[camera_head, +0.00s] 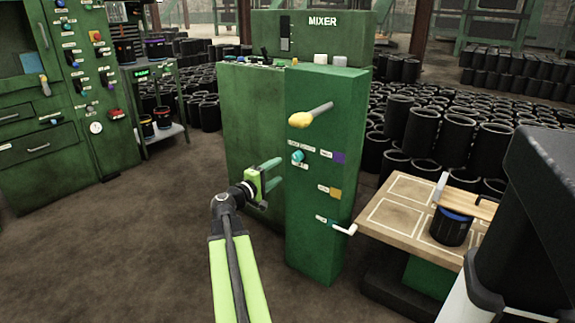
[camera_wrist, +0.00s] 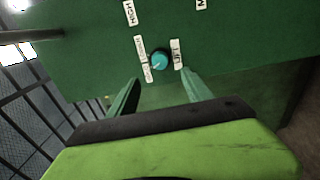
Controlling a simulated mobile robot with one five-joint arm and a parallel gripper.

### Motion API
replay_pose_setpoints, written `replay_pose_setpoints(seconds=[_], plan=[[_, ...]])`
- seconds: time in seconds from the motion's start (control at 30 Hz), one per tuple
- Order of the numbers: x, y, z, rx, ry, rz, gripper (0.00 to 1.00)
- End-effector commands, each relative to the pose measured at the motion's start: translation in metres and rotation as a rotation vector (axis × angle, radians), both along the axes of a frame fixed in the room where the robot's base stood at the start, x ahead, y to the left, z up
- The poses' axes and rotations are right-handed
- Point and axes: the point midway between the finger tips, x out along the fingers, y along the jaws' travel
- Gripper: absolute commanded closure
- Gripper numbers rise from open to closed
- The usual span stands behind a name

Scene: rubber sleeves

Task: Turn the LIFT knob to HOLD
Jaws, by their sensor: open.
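A small round teal knob (camera_head: 297,156) sits on the front of the green mixer panel, below a lever with a yellow grip. It also shows in the wrist view (camera_wrist: 160,60), with white labels on both sides. The label print is too small to read surely, and I cannot tell which way the knob points. My gripper (camera_head: 277,172) is open and empty, just left of the knob in the head view. In the wrist view my gripper (camera_wrist: 158,83) has its two green fingers spread, with the knob beyond and between their tips, apart from them.
The yellow-gripped lever (camera_head: 311,115) sticks out above the knob. A wooden table (camera_head: 385,212) stands at right with a black sleeve (camera_head: 449,229). The floor at left is clear.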

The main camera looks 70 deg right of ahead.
Motion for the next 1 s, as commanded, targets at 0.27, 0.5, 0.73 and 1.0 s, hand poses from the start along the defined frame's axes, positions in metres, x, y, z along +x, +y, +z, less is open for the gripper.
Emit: replay_pose_setpoints(seconds=[0.27,0.5,0.73,1.0], plan=[[0.013,0.052,0.0,0.0,0.0,0.002,0.42],[0.015,0.058,0.0,0.0,0.0,-0.001,0.42],[0.015,0.058,0.0,0.0,0.0,0.0,0.42],[0.053,0.078,0.007,0.0,0.0,0.062,0.42]])
